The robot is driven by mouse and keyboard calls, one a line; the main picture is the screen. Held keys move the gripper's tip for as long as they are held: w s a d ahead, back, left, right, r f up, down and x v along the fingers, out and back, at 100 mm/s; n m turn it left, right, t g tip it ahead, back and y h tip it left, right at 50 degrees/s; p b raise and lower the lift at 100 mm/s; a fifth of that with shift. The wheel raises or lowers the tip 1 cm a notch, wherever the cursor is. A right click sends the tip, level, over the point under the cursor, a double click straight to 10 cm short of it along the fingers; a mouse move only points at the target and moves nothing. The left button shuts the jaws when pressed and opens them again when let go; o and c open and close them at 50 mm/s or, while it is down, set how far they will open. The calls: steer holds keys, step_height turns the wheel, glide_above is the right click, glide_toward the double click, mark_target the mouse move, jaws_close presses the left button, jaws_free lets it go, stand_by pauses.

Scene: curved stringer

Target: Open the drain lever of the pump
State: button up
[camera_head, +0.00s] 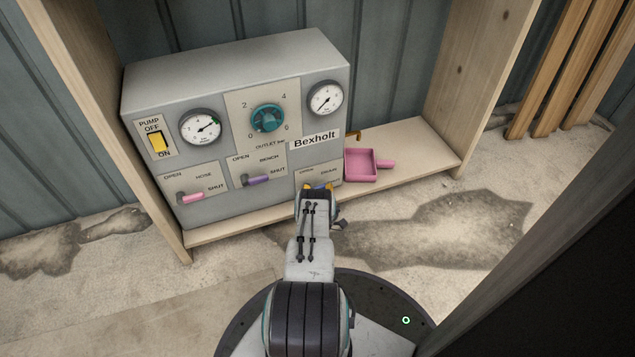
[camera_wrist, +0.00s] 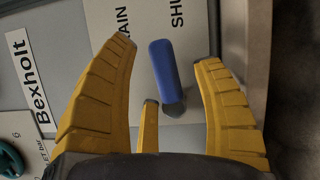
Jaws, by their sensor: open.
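The pump (camera_head: 235,120) is a grey box with gauges and a Bexholt label. Its drain panel (camera_head: 318,170) is at the lower right of the front, where my gripper (camera_head: 317,187) hides most of it in the head view. In the wrist view, the blue drain lever (camera_wrist: 162,70) lies between the spread yellow fingers of my gripper (camera_wrist: 165,51), with gaps on both sides. Its dark pivot end (camera_wrist: 173,108) is toward the palm. The handle points up in that view, toward the SHUT word. I cannot tell whether the fingers overlap the lever in depth.
A pink lever (camera_head: 190,198) and a purple lever (camera_head: 257,180) sit left of the drain panel, both pointing right. Wooden uprights (camera_head: 95,120) flank the shelf.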

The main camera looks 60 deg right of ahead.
steer(key=shift+w+d, duration=0.2)
steer(key=shift+d, duration=0.2)
steer(key=shift+o, duration=0.2)
jaws_close()
steer(key=shift+w+a+r+n+t, duration=0.1)
steer(key=shift+r+n+t, duration=0.2)
steer(key=shift+n, duration=0.5)
steer(key=shift+c, duration=0.2)
jaws_free()
steer(key=shift+r, duration=0.1)
steer(key=shift+r, duration=4.9)
